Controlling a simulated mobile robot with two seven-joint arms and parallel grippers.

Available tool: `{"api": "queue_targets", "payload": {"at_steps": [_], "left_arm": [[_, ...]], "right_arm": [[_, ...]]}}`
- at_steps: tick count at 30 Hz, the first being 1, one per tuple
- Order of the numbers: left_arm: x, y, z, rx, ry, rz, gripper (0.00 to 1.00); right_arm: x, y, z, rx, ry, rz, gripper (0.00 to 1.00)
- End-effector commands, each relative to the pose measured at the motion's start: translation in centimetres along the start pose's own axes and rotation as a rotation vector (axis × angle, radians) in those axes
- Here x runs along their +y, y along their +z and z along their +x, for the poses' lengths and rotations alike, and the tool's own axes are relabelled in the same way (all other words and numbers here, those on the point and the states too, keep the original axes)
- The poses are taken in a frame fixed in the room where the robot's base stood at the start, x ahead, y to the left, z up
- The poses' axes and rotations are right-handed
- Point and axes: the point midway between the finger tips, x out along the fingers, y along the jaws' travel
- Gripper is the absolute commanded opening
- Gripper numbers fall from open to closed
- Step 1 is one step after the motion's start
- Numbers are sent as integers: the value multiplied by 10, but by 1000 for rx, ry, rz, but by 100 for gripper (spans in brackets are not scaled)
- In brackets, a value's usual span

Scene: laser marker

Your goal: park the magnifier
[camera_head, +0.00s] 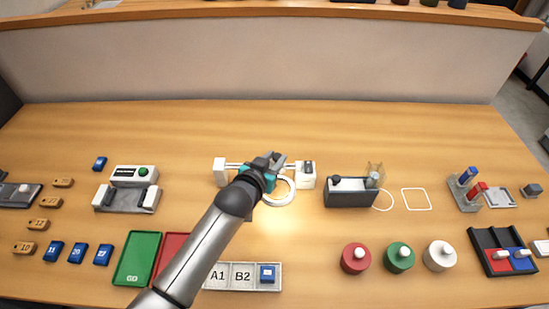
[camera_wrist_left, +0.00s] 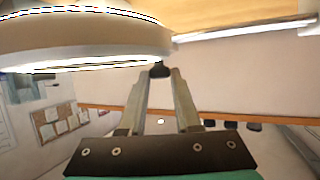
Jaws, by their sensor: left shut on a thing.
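The magnifier is a white ring (camera_head: 281,191) at the rail between two white end blocks, the left one (camera_head: 221,172) and the right one (camera_head: 306,175). The ring sits nearer the right block. My left gripper (camera_head: 277,162) reaches over the rail and the ring and hides part of both. In the left wrist view the white ring (camera_wrist_left: 85,42) fills the upper left, with its lit underside showing. There my left gripper (camera_wrist_left: 159,78) is shut on a small black knob (camera_wrist_left: 159,70) beside the ring. My right gripper is not in view.
A dark box with a clear part (camera_head: 350,192) stands to the right. A grey device with a green button (camera_head: 130,190) stands to the left. A tray with letter tiles (camera_head: 243,289) lies in front, under my arm. Red (camera_head: 355,259), green and white round pieces stand front right. The back of the table is clear.

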Motion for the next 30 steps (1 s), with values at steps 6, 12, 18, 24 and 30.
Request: {"api": "queue_targets", "payload": {"at_steps": [6, 12, 18, 24, 30], "left_arm": [[0, 1, 0, -2, 0, 0, 0], [0, 1, 0, -2, 0, 0, 0], [0, 1, 0, -2, 0, 0, 0], [3, 0, 1, -2, 0, -1, 0], [13, -1, 5, -4, 0, -2, 0]], "right_arm": [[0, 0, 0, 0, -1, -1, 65], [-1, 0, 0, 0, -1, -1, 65], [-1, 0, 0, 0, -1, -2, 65], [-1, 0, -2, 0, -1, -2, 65], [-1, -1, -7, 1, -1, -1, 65]]}}
